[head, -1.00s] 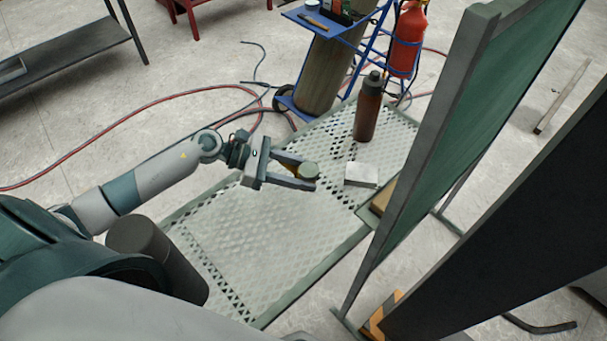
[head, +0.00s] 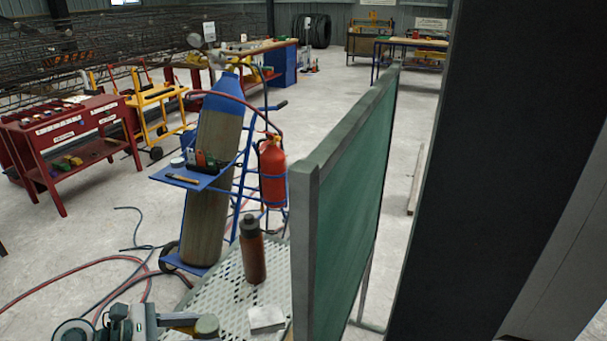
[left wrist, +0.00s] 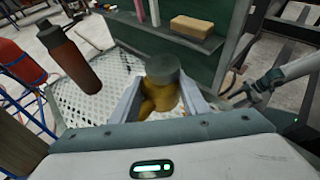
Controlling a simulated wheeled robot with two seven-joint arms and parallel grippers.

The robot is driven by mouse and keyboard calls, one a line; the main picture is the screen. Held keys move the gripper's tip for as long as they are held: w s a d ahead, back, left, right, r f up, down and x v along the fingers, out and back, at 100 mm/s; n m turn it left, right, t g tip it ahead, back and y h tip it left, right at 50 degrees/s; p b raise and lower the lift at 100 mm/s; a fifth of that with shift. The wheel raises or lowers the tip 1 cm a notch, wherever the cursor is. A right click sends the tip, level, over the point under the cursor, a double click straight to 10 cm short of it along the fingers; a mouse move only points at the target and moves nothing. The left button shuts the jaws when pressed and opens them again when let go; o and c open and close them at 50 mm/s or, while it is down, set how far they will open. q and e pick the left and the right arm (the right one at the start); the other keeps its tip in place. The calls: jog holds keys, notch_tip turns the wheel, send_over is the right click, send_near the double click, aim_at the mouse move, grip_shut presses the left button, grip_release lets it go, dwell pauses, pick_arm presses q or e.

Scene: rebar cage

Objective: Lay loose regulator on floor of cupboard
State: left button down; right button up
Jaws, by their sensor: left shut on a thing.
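My left gripper (head: 196,326) is low in the head view, above the perforated platform. In the left wrist view my left gripper (left wrist: 160,100) is shut on the regulator (left wrist: 163,72), a brass-yellow body with a round grey-green cap. I cannot make out a cupboard floor. A tall dark panel (head: 490,150) fills the right of the head view; I cannot tell whether it belongs to the cupboard. My right gripper (left wrist: 240,93) seems to show at the wrist view's right, its jaws unclear.
A brown bottle (head: 252,250) and a white block (head: 267,318) stand on the perforated platform (head: 225,290). A green board (head: 345,190) stands just right. Behind are a gas cylinder (head: 212,150) on a blue trolley and a red extinguisher (head: 272,172). Hoses lie left.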

pick_arm(q)
jog(key=r, duration=0.3)
jog(key=s+r+n+t, duration=0.1)
jog(key=r, duration=0.2)
jog(key=d+r+n+t, duration=0.1)
jog(key=r, duration=0.3)
jog(key=shift+s+r+y, duration=0.1)
jog(key=shift+s+y, duration=0.1)
jog(key=shift+y, duration=0.2)
jog(key=shift+d, duration=0.1)
dwell(0.7)
